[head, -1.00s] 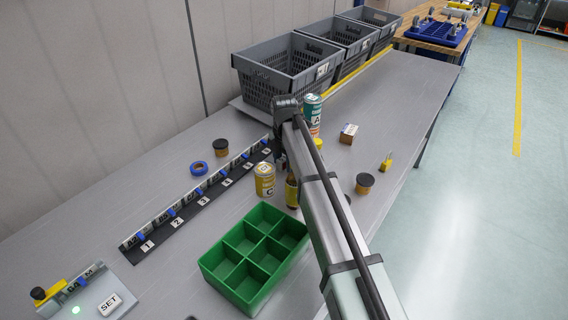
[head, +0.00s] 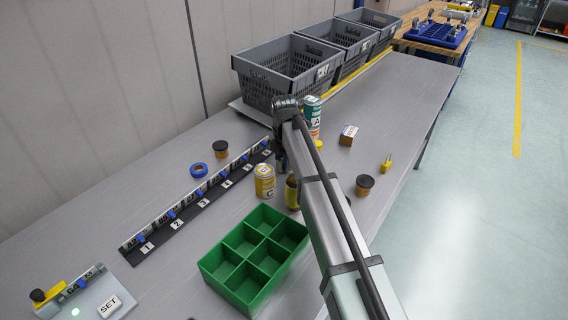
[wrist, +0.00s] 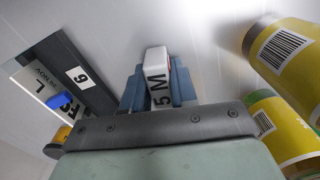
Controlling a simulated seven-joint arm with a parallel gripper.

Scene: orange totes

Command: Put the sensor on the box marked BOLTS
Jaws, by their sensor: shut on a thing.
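My gripper (wrist: 158,88) is shut on a small white-faced block (wrist: 157,82) with a red edge, lettered "5 M". I cannot tell whether this block is the sensor. In the head view the gripper (head: 281,160) is low over the table near the far end of the numbered rail, partly hidden by my arm. A small brown box (head: 348,135) with a pale label stands on the table to the right. Grey crates (head: 285,68) with labels stand at the back. I cannot read BOLTS on any of them.
The numbered rail (head: 172,224) holds several blocks with blue clips. Yellow cans (head: 264,181) stand near my gripper, with a teal can (head: 312,112) behind. A green divided tray (head: 230,284) is in front.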

